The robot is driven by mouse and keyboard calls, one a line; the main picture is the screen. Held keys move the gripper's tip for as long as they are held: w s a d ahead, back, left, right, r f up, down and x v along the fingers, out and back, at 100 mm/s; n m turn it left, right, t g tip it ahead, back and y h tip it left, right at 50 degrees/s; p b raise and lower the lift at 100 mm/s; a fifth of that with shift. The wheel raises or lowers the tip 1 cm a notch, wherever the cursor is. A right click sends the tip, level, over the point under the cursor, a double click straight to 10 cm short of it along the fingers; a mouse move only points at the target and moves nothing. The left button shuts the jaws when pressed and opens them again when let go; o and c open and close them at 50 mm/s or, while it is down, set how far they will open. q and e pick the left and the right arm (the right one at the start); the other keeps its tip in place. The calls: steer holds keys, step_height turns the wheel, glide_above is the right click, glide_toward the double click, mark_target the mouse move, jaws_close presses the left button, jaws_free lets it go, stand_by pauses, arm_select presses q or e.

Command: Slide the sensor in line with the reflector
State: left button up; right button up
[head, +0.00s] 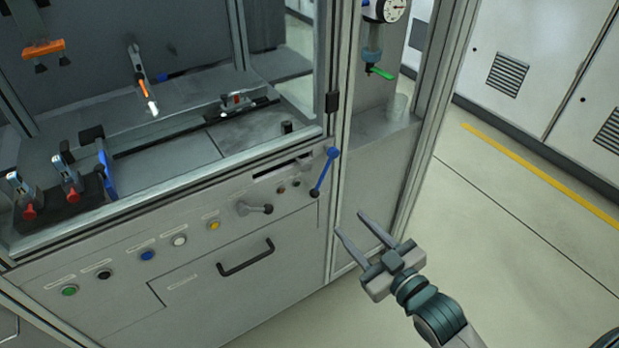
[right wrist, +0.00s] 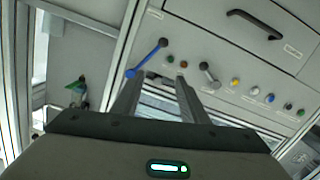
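A small block with a red part (head: 236,100) sits on a dark rail (head: 195,128) inside the machine's framed bay in the head view. It may be the sensor, but it is too small to be sure. I cannot pick out the reflector with certainty. My right gripper (head: 352,224) is open and empty, outside the machine, in front of its right corner post and below and right of the blue lever. Its two spread fingers also show in the right wrist view (right wrist: 160,82), with nothing between them. My left gripper is not in view.
The front panel carries a blue lever (head: 325,172), a grey knob handle (head: 255,208), several buttons and a drawer handle (head: 246,258). Red-tipped clamps (head: 68,180) stand at the bay's left. A gauge (head: 390,10) and green-handled valve (head: 381,73) hang right. Floor at right is clear.

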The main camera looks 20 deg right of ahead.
mark_target(306, 168)
steer(key=shift+n+t+y, duration=0.3)
steer(key=shift+t+y, duration=0.1)
steer(key=shift+y, duration=0.1)
steer(key=r, duration=0.1)
steer(key=s+r, duration=0.1)
steer(key=r, duration=0.1)
steer(key=a+r, duration=0.1)
steer(key=r, duration=0.1)
steer(key=shift+s+r, duration=0.1)
steer(key=shift+s, duration=0.2)
steer(key=shift+w, duration=0.1)
steer(key=p+x, duration=0.1)
steer(key=x, duration=1.4)
steer(key=shift+w+a, duration=0.15)
steer(key=shift+w, duration=0.2)
steer(key=shift+w+a+p, duration=0.15)
steer(key=shift+w+p, duration=0.15)
steer(key=shift+w, duration=0.3)
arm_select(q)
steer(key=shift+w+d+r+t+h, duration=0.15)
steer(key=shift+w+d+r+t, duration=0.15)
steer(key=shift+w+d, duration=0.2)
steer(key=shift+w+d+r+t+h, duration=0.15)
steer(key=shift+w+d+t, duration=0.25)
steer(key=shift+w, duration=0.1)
arm_select(e)
steer(key=shift+w, duration=0.15)
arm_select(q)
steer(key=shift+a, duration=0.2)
